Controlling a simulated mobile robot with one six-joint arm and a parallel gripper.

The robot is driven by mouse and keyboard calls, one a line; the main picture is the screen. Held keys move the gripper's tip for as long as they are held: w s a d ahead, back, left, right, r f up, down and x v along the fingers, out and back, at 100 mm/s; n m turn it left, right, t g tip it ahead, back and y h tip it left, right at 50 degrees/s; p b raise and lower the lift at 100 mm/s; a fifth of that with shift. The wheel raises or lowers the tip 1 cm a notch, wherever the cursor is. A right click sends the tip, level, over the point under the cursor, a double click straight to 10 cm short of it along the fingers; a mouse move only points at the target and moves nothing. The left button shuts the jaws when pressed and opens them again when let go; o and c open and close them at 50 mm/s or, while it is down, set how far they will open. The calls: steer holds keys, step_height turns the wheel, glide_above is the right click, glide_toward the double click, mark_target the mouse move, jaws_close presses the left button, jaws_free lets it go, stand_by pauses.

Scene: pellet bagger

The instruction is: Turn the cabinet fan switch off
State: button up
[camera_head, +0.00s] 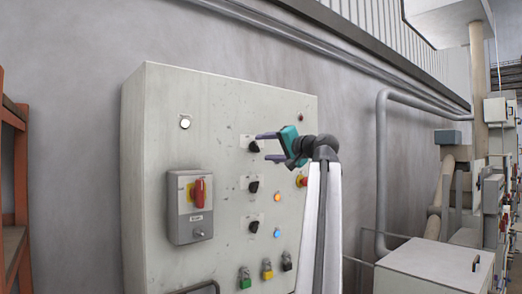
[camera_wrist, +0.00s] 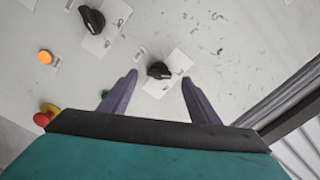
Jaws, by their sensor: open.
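A pale cabinet (camera_head: 225,100) carries three black rotary switches in a column: top (camera_head: 254,147), middle (camera_head: 253,187) and bottom (camera_head: 254,227). Their labels are too small to read, so I cannot tell which is the fan switch. My gripper (camera_head: 262,147) is open at the top switch. In the wrist view, this black knob (camera_wrist: 159,70) on its white plate lies between my open fingertips (camera_wrist: 160,77). I cannot tell whether either finger touches it. Another black knob (camera_wrist: 92,19) shows at the upper left of the wrist view.
A red-handled isolator box (camera_head: 190,206) projects from the cabinet's left side. A red emergency button (camera_head: 302,181), an orange lamp (camera_head: 277,198) and a blue lamp (camera_head: 277,233) are nearby. A grey box (camera_head: 435,265) stands right, and an orange rack (camera_head: 15,190) left.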

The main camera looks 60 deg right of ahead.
steer(key=v, duration=0.9)
steer(key=shift+b, duration=0.4)
steer(key=shift+r, duration=0.15)
